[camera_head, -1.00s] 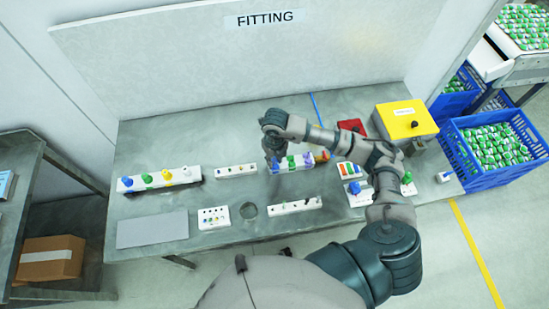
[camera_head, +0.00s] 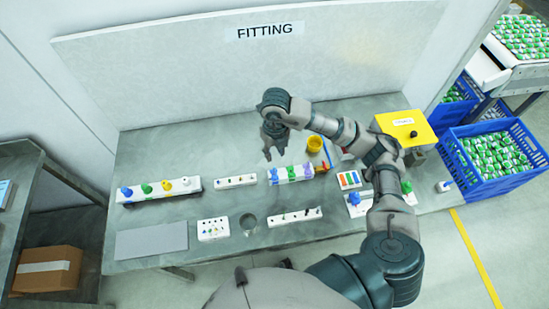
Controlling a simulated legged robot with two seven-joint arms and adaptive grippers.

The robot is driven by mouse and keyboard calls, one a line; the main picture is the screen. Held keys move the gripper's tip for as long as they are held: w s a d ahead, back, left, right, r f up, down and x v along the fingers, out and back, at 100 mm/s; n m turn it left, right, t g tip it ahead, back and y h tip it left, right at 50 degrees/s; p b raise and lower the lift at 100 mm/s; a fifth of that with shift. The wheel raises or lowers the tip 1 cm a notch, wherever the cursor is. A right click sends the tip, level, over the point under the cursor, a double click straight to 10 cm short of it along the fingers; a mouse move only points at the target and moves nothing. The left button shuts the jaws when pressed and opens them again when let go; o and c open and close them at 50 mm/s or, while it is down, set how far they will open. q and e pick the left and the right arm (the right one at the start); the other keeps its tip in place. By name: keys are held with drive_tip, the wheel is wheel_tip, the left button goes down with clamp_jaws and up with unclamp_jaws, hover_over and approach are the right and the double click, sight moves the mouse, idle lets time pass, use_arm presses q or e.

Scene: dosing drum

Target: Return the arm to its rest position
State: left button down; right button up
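My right arm reaches in from the lower right and bends over the table. My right gripper (camera_head: 274,154) points down over the back of the grey table (camera_head: 215,140), behind the white strip with blue, green and purple knobs (camera_head: 290,175). Its fingers look parted, with nothing visible between them. The gripper appears clear of the knobs. My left gripper is not in view.
A yellow cup (camera_head: 314,143) stands right of the gripper. A yellow box with a black knob (camera_head: 405,127) is at the back right. A strip with coloured knobs (camera_head: 160,190) is at left. A blue crate (camera_head: 490,153) stands beyond the table's right end. The back left tabletop is clear.

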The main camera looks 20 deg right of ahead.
drive_tip(key=shift+r, duration=0.3)
idle(0.4)
